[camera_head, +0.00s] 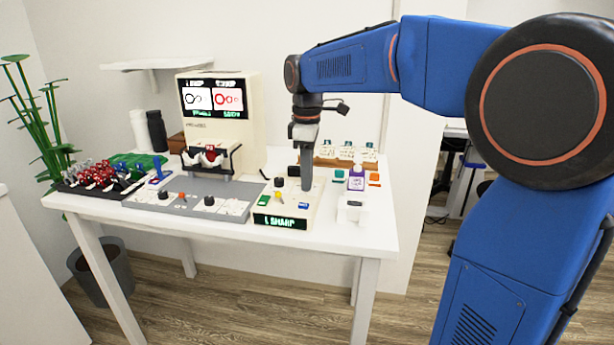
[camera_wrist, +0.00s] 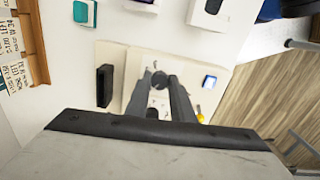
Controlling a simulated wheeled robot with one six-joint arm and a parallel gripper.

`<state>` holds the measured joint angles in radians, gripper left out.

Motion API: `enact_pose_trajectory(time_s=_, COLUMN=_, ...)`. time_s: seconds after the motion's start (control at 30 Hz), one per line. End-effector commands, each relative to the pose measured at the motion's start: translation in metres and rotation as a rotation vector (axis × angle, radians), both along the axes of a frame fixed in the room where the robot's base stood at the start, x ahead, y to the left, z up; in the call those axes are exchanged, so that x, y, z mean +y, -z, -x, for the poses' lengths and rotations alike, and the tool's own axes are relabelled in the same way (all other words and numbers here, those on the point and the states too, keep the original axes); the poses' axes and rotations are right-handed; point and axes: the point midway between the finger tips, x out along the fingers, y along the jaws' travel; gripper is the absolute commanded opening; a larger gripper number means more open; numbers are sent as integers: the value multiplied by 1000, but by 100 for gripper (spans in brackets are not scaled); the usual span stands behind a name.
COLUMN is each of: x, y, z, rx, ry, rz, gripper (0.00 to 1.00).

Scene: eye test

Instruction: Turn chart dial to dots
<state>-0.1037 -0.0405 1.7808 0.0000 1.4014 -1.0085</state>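My gripper (camera_head: 306,188) points straight down over the right part of a small cream control box (camera_head: 265,206) with a green-lit front display. In the wrist view, my gripper's two fingers (camera_wrist: 160,84) stand apart on either side of a dark round knob (camera_wrist: 160,80); I cannot tell whether they touch it. My fingers hide this knob in the head view. Another black knob (camera_head: 279,182) sits left of my gripper on the box. No label tells which knob is the chart dial. The cream test machine (camera_head: 238,120) has a screen (camera_head: 213,98) showing two panels with ring shapes.
A grey panel (camera_head: 190,188) with several knobs lies left of the box. A blue button (camera_head: 303,205) is on the box near my fingers. A black block (camera_wrist: 105,86) stands behind it. A white device (camera_head: 351,210) and a purple-labelled bottle (camera_head: 356,180) stand to the right.

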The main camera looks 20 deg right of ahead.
Motion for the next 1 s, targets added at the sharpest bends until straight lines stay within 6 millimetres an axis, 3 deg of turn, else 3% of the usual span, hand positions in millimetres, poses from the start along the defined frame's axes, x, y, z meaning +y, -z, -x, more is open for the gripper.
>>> enact_pose_trajectory(time_s=0.37, x=0, y=0, z=0, rx=0, ry=69, rz=0, gripper=0)
enact_pose_trajectory(time_s=1.0, x=1, y=-1, z=1, rx=-1, ry=548, rz=0, gripper=0)
